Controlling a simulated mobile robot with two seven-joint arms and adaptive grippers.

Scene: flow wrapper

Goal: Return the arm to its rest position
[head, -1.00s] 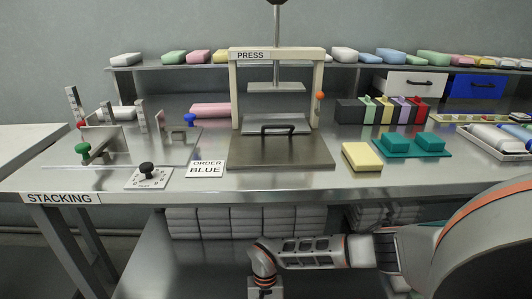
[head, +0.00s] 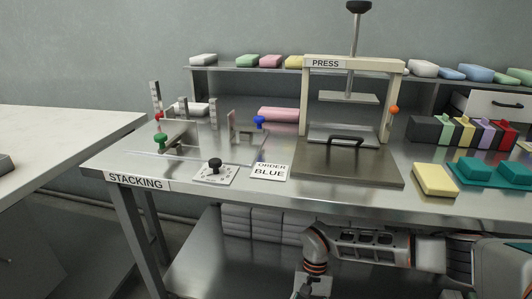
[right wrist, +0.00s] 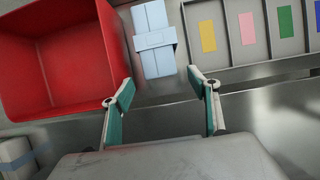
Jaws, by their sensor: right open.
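My right arm's links (head: 372,243) cross the lower right of the head view, in front of the table's front edge. My right gripper (right wrist: 165,95) shows in the right wrist view with its two teal-padded fingers wide apart. Nothing is between the fingers. A pale blue wrapped bundle with a band (right wrist: 154,40) lies beyond the fingertips, apart from them. The right gripper's tips cannot be made out in the head view. My left gripper is in neither view.
The STACKING table (head: 300,196) carries a press (head: 353,66), an ORDER BLUE sign (head: 269,171), a yellow block (head: 435,180) and teal blocks (head: 474,170). A red bin (right wrist: 55,60) and a tray with coloured cards (right wrist: 244,57) lie beyond the right gripper. Another table (head: 60,130) stands left.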

